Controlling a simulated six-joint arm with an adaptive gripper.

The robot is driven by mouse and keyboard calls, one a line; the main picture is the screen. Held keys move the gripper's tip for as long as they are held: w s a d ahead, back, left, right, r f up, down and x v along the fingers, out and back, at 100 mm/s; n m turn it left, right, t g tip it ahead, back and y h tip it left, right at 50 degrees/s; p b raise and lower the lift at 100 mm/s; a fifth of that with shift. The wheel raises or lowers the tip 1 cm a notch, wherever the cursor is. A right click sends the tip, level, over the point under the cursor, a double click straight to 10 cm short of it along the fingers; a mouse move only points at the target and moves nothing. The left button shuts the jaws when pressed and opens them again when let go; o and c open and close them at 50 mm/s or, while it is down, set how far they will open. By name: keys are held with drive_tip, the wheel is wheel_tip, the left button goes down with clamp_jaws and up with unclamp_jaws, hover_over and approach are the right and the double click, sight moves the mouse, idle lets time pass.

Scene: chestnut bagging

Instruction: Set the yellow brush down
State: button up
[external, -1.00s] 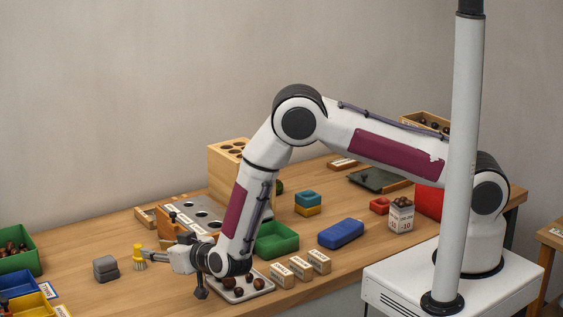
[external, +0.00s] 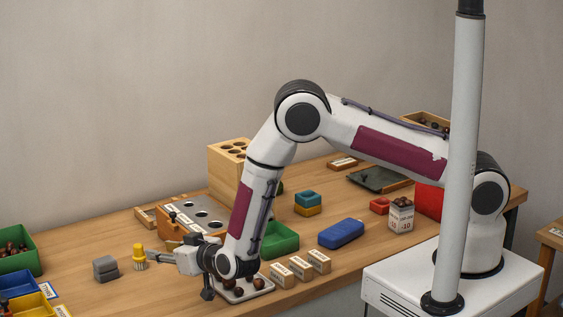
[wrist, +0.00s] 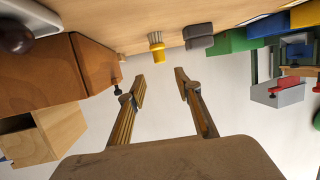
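The yellow brush (external: 138,257) stands upright on the wooden table, bristles down, left of my gripper in the external view. In the wrist view the yellow brush (wrist: 156,46) is beyond the fingertips, with nothing between the fingers. My gripper (external: 152,258) is low over the table, its fingers pointing at the brush. In the wrist view my gripper (wrist: 160,83) has its two fingers spread apart, open and empty.
A grey block (external: 105,268) stands just left of the brush. A wooden fixture with a holed metal top (external: 203,213) is behind my gripper. A tray with chestnuts (external: 256,290) lies below my wrist. Green, blue and yellow bins (external: 22,285) fill the left edge.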

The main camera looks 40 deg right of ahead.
drive_tip(key=w+d+r+g+y, duration=0.1)
drive_tip(key=w+d+r, duration=0.15)
drive_tip(key=r, duration=0.45)
drive_tip(key=w+d+r+g, duration=0.1)
drive_tip(key=w+d+r, duration=0.15)
drive_tip(key=r, duration=0.35)
drive_tip(key=s+d+r+g, duration=0.1)
drive_tip(key=s+d+r, duration=0.1)
drive_tip(key=d+r, duration=0.45)
drive_tip(key=s+d+r+g, duration=0.2)
drive_tip(key=s+d+r, duration=0.1)
drive_tip(key=d+r, duration=0.35)
drive_tip(key=s+d+r+g+h, duration=0.1)
drive_tip(key=s+d+r, duration=0.2)
drive_tip(key=s+d, duration=0.45)
drive_tip(key=s+d+r+g, duration=0.1)
drive_tip(key=s+d+r, duration=0.1)
drive_tip(key=s+d, duration=0.5)
drive_tip(key=s+d+f+m+g+h, duration=0.1)
drive_tip(key=s+d+m+h, duration=0.1)
drive_tip(key=s+d, duration=1)
drive_tip(key=s, duration=0.4)
drive_tip(key=shift+d+f+g+h, duration=0.2)
drive_tip(key=shift+d+g+h, duration=0.05)
drive_tip(key=shift+g+h, duration=0.15)
